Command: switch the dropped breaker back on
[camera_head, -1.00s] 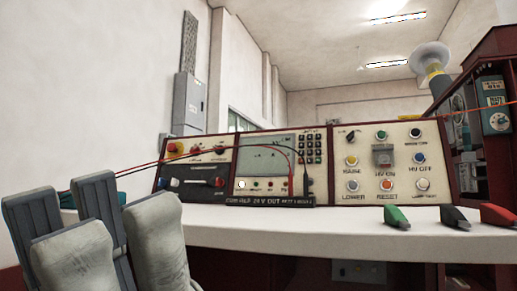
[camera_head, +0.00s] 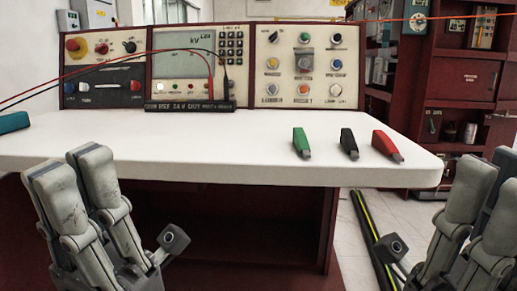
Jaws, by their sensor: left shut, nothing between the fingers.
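I cannot pick out a dropped breaker clearly. The control console (camera_head: 206,104) stands at the back of the white desk, with knobs and buttons on its right panel and a small covered switch (camera_head: 304,62) in that panel's middle. A grey wall box (camera_head: 95,12) is cut off at the top left; its switch parts are not readable. My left gripper (camera_head: 85,175) is at the lower left, in front of the desk edge, shut and empty. My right gripper (camera_head: 478,205) is at the lower right, partly cut off; its jaw state is unclear. Both are apart from the console.
Green (camera_head: 301,142), black (camera_head: 349,144) and red (camera_head: 386,146) clips lie on the right of the white desk (camera_head: 220,150). Red and black leads cross the console's left side. A dark red cabinet (camera_head: 460,82) stands at the right. Floor shows beyond the desk's right end.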

